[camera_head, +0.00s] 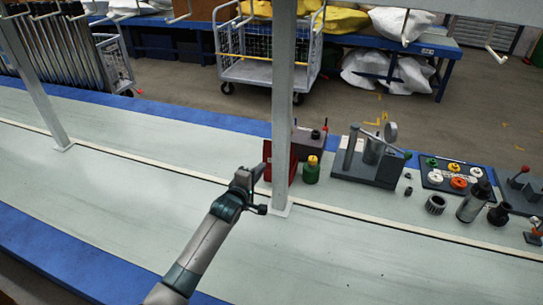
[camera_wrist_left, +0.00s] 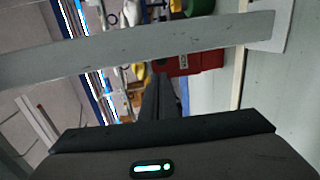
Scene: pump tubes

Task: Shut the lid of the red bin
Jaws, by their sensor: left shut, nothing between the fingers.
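The red bin (camera_head: 267,158) stands on the workbench just behind the upright metal post, which hides part of it. Its red side shows close ahead in the left wrist view (camera_wrist_left: 178,66). The post and my gripper cover much of the bin, so I cannot make out clearly how its lid stands. My left gripper (camera_head: 257,172) is shut and empty, in front of the bin and just left of the post. Its dark fingers point toward the bin in the left wrist view (camera_wrist_left: 158,97). My right gripper is in neither view.
The post (camera_head: 284,110) rises close by my gripper. A grey fixture (camera_head: 368,165), a tray of coloured parts (camera_head: 456,176) and dark cylinders stand further right. The bench to the left is clear.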

